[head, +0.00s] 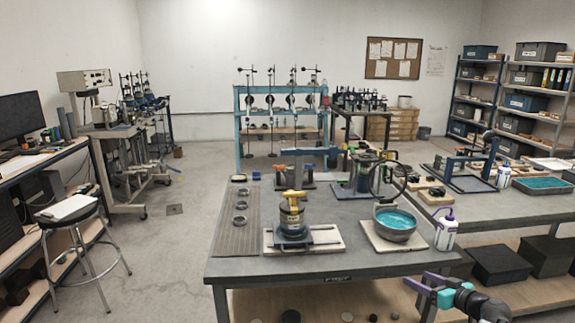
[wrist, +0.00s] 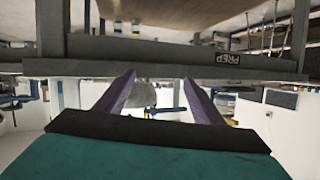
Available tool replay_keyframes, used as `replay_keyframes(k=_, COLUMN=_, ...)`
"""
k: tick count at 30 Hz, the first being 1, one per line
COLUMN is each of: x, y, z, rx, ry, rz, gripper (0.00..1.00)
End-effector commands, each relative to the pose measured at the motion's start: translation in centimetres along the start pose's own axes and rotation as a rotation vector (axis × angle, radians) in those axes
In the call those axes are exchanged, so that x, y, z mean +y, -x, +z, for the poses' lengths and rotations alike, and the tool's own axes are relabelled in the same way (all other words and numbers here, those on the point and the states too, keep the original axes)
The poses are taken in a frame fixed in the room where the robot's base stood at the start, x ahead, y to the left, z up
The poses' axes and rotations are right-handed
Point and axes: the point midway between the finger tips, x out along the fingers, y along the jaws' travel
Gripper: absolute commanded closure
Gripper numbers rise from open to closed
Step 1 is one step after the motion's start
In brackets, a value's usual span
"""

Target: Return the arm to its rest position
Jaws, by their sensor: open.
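My gripper (head: 416,283) is at the lower right of the head view, in front of the grey workbench (head: 265,262) and below its top. Its purple fingers point left and are apart, with nothing between them. In the wrist view my gripper (wrist: 159,80) also shows open, its two fingers spread above a dark palm. That view is upside down, with the bench's front edge and its PREP label (wrist: 228,57) ahead of the fingers. My teal and black wrist shows at the bottom of the head view; the rest of the arm is out of view.
Dark boxes (head: 500,265) sit on a low shelf at right. A stool (head: 70,210) stands left, with open floor beside it.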

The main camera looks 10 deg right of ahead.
Motion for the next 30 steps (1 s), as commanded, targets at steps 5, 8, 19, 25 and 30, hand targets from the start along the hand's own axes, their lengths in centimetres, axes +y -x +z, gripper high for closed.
replay_keyframes(k=5, x=-6.1, y=-5.1, z=4.1, rx=-0.074, ry=0.001, rz=-0.105, gripper=0.38)
replay_keyframes(k=8, x=-9.5, y=-7.5, z=6.6, rx=-0.123, ry=0.007, rz=-0.161, gripper=0.38)
replay_keyframes(k=19, x=-22.9, y=-12.7, z=17.6, rx=-0.355, ry=0.008, rz=-0.363, gripper=0.38)
replay_keyframes(k=25, x=-30.1, y=-13.1, z=24.4, rx=-0.516, ry=0.001, rz=-0.458, gripper=0.38)
replay_keyframes(k=30, x=-35.7, y=-11.9, z=30.4, rx=-0.674, ry=-0.005, rz=-0.525, gripper=0.38)
